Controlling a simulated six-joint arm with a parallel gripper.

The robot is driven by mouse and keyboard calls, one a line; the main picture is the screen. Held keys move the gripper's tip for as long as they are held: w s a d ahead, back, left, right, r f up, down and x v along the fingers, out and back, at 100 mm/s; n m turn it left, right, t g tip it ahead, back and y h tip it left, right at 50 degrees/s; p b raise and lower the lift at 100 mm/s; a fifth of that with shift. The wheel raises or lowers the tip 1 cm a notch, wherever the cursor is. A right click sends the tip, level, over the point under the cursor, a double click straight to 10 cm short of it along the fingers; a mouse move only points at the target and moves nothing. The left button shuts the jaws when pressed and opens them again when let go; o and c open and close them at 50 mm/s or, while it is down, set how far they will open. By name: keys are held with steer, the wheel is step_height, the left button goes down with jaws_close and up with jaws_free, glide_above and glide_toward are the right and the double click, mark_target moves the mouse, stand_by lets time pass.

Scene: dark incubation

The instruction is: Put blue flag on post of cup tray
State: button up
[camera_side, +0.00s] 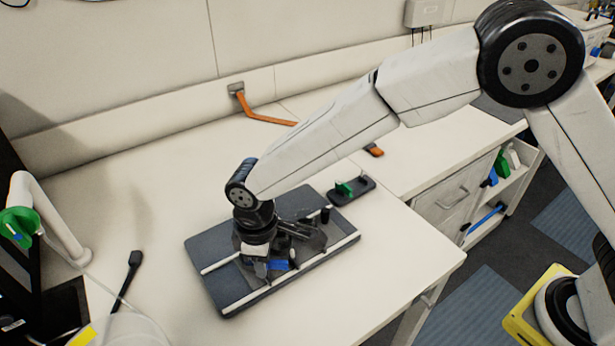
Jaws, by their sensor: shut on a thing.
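The cup tray (213,284) is a dark grey rectangular tray with light rails along its long sides, lying on the white bench. A small black upright piece (325,214), possibly the post, stands near its far right end. My gripper (272,266) points down over the middle of the tray and is shut. The blue flag (279,265) shows right at the fingertips, low over the tray. The gripper and wrist hide part of the tray and whatever is under them. I cannot tell whether the flag touches anything below.
A small black holder (364,190) with a green flag (344,188) lies behind the tray's right end. A black stick-like tool (128,275) and a white curved stand (50,215) are at left. An orange strap (262,118) is at the back. The bench's right edge is near the tray.

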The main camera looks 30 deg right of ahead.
steer(key=shift+f, duration=0.45)
stand_by(0.9)
steer(key=o, duration=0.9)
steer(key=shift+c, duration=0.4)
steer(key=shift+r, duration=0.1)
steer(key=shift+r, duration=2.9)
